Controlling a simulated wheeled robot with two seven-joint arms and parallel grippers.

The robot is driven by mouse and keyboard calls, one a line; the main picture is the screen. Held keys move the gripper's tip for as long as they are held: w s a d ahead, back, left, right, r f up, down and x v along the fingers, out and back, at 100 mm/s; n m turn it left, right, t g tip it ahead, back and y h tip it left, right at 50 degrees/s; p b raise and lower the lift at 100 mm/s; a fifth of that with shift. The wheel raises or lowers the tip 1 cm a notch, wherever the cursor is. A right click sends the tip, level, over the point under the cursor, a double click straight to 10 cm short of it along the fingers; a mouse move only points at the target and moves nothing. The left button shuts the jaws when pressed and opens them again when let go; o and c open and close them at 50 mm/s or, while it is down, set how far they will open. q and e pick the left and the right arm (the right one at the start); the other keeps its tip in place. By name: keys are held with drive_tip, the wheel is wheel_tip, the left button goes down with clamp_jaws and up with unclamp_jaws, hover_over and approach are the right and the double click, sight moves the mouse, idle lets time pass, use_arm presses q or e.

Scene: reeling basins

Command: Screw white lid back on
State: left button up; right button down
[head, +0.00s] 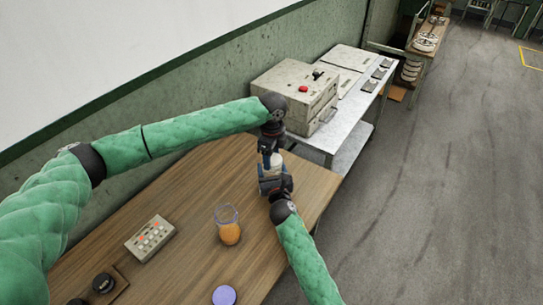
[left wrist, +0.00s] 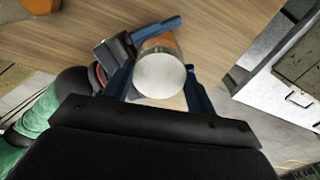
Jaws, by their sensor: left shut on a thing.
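The white lid (left wrist: 160,75) shows as a pale disc between the two blue fingers of my left gripper (left wrist: 160,88), which is shut on it. An orange-brown jar (left wrist: 165,42) shows just beyond the lid; I cannot tell if the lid is seated on it. My right gripper (left wrist: 140,42) is at the jar, with one blue finger along its side. The other finger is hidden, so its grip is unclear. In the head view, my left gripper (head: 268,150) is above my right gripper (head: 275,183) near the table's far right end, with the pale lid and jar area (head: 276,162) between them, mostly covered.
A clear glass with orange contents (head: 228,228) stands on the wooden table (head: 190,200). A button box (head: 150,238), a purple disc (head: 224,295) and a dark round knob (head: 103,283) are also there. A grey machine (head: 295,90) stands beyond the table on a metal bench.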

use_arm(q)
drive_tip(key=m, duration=0.7)
drive_tip(key=shift+w, duration=0.15)
drive_tip(key=m, duration=0.5)
drive_tip(key=shift+d+m, duration=0.1)
drive_tip(key=shift+m, duration=0.2)
drive_tip(key=m, duration=1.1)
drive_tip(key=shift+d+m, duration=0.15)
drive_tip(key=shift+m, duration=0.15)
drive_tip(key=o, duration=0.9)
drive_tip(key=shift+r, duration=0.1)
drive_tip(key=shift+r, duration=2.15)
